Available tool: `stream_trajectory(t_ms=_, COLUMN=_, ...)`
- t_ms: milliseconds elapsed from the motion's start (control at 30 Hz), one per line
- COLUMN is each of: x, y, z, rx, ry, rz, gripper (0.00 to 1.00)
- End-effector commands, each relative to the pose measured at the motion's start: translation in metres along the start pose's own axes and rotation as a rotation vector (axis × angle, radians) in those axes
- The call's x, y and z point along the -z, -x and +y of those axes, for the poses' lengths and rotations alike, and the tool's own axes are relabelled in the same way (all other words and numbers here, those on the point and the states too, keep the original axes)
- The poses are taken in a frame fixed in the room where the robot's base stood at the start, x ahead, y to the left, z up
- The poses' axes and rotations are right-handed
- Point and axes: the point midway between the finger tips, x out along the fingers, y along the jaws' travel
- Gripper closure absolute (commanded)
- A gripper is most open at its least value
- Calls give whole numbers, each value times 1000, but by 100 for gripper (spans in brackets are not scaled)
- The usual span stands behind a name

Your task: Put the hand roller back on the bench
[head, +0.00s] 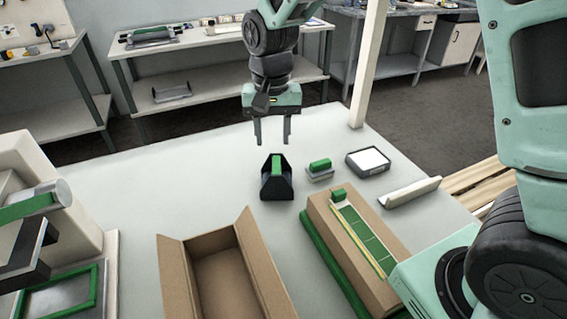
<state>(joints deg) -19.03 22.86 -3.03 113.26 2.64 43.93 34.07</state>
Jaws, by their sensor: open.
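My gripper (273,141) points down with its two fingers apart and nothing between them. In the picture it is just above a black holder-like object with a green middle (277,178), which stands on the light bench top (215,165). A gap shows between the fingertips and this object. To its right sits a small grey piece with a green top (319,168). I cannot tell for certain which thing is the hand roller; no roller with a handle shows clearly.
An open, empty cardboard box (228,285) stands in front. Right of it is a carton with green contents (362,238). A dark-framed white pad (368,160) and a whitish bar (411,192) lie at right. A machine (50,215) stands left. The bench's back left is clear.

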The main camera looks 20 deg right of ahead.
Motion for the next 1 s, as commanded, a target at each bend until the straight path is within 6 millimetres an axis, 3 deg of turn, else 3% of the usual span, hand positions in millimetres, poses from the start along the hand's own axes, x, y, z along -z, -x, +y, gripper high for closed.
stream_trajectory(t_ms=67, x=-34, y=11, z=-8, rx=25, ry=111, rz=-9, gripper=58)
stream_trajectory(t_ms=200, x=-124, y=27, z=-12, rx=65, ry=430, rz=-21, gripper=58)
stream_trajectory(t_ms=300, x=-183, y=31, z=-1, rx=71, ry=661, rz=-14, gripper=58)
stream_trajectory(t_ms=433, x=-235, y=29, z=20, rx=57, ry=889, rz=0, gripper=58)
stream_trajectory(t_ms=600, x=-259, y=25, z=36, rx=42, ry=1014, rz=11, gripper=58)
stream_trajectory(t_ms=1000, x=-260, y=25, z=36, rx=41, ry=1018, rz=10, gripper=58)
